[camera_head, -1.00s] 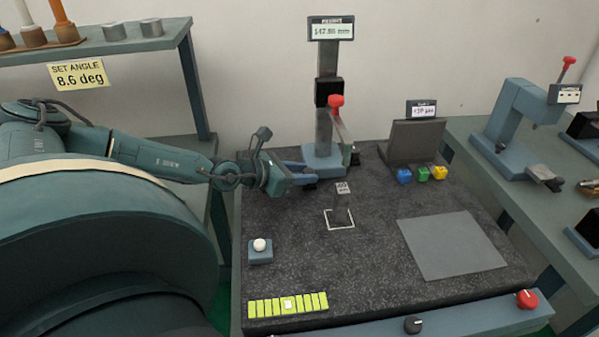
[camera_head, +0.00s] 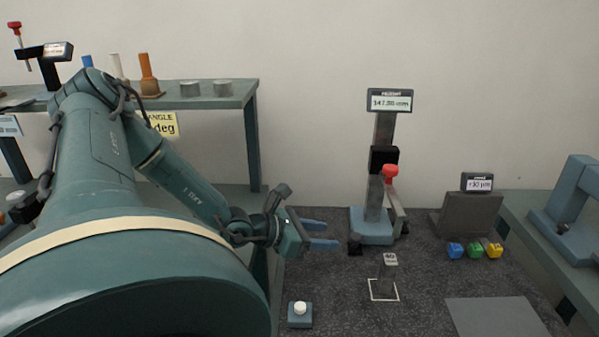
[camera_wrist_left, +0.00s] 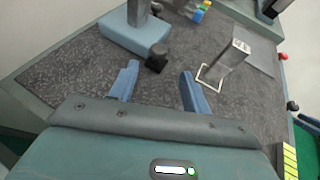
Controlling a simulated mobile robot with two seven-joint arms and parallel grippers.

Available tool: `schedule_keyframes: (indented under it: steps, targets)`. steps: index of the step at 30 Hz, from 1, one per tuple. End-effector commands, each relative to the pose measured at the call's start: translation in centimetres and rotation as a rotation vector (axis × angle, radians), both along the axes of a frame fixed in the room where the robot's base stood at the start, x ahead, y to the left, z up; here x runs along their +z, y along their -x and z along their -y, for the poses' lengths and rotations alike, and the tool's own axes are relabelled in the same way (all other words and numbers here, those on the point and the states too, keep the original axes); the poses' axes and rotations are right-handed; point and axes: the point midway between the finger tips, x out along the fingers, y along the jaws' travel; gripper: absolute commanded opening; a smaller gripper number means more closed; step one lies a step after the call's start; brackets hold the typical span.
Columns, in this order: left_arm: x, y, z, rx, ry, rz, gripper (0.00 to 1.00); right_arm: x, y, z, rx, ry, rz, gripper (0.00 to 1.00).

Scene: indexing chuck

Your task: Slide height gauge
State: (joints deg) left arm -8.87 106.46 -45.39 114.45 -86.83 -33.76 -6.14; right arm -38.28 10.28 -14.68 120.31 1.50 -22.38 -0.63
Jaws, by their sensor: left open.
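The height gauge stands upright at the back of the dark granite plate, with a blue base (camera_head: 371,226), a grey column (camera_head: 384,130), a black slider and a red knob (camera_head: 391,171). Its display (camera_head: 390,100) reads about 147.88 mm, slightly blurred. My left gripper (camera_head: 327,234) is open and empty, to the left of the gauge base and apart from it. In the left wrist view its two blue fingers (camera_wrist_left: 157,82) are spread, with the gauge base (camera_wrist_left: 136,38) and a black knob (camera_wrist_left: 157,58) beyond them. My right gripper is not in view.
A grey block (camera_head: 387,274) stands upright in a white square outline right of my gripper. A white button (camera_head: 300,308) is in front. Blue, green and yellow cubes (camera_head: 475,249) lie by a grey stand (camera_head: 466,215) at right. A grey mat (camera_head: 493,318) lies front right.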

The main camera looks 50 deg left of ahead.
Motion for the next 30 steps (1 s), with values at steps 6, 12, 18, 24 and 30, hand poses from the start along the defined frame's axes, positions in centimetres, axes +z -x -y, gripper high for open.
schedule_keyframes:
  steps: [6,12,18,24,30]
  targets:
    - [1.6,3.4,-1.0,-0.001,-0.002,0.001,0.48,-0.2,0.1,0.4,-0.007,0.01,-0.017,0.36]
    - [2.2,4.8,-1.4,-0.001,0.001,0.003,0.48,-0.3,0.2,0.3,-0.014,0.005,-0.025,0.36]
    - [2.2,5.0,-1.4,-0.001,0.002,0.003,0.48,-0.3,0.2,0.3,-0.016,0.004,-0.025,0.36]
    - [2.2,4.9,-1.4,-0.001,0.001,0.003,0.48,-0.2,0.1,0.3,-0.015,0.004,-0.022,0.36]
    - [2.2,4.9,-1.4,0.0,0.001,0.003,0.48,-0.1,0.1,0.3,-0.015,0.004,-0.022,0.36]
